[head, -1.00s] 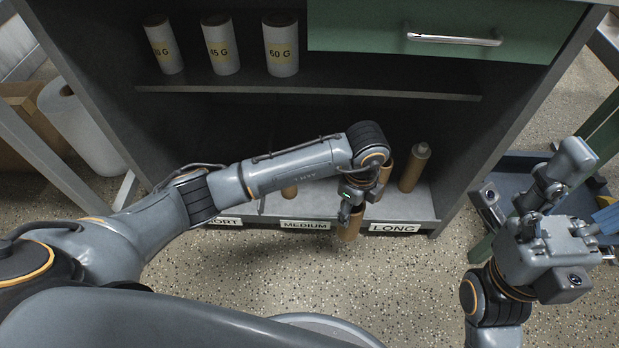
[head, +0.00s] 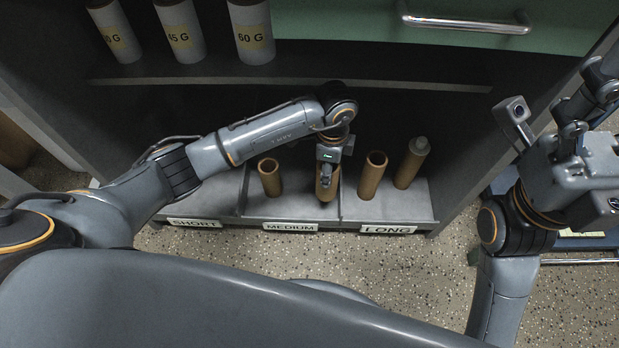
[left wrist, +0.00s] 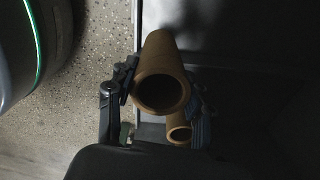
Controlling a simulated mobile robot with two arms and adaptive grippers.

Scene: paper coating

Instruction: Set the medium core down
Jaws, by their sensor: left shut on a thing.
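My left gripper (head: 327,172) is shut on a brown cardboard tube, the medium core (head: 327,188). It holds the core roughly upright in the right part of the bay labelled MEDIUM (head: 290,227), close to the divider. Whether the core's lower end touches the bay floor is hidden. The left wrist view shows the core (left wrist: 160,82) between the fingers, open end towards the camera. Another brown tube (head: 270,178) stands in the same bay, to the left. My right gripper (head: 560,95) is at the right, away from the shelf, with fingers apart and nothing visible between them.
Two brown tubes (head: 372,175) (head: 411,163) stand in the bay labelled LONG (head: 388,230). The visible part of the bay labelled SHORT (head: 195,223) is bare. Several labelled white rolls (head: 251,32) stand on the shelf board (head: 300,72) above. A green drawer (head: 440,22) is at upper right.

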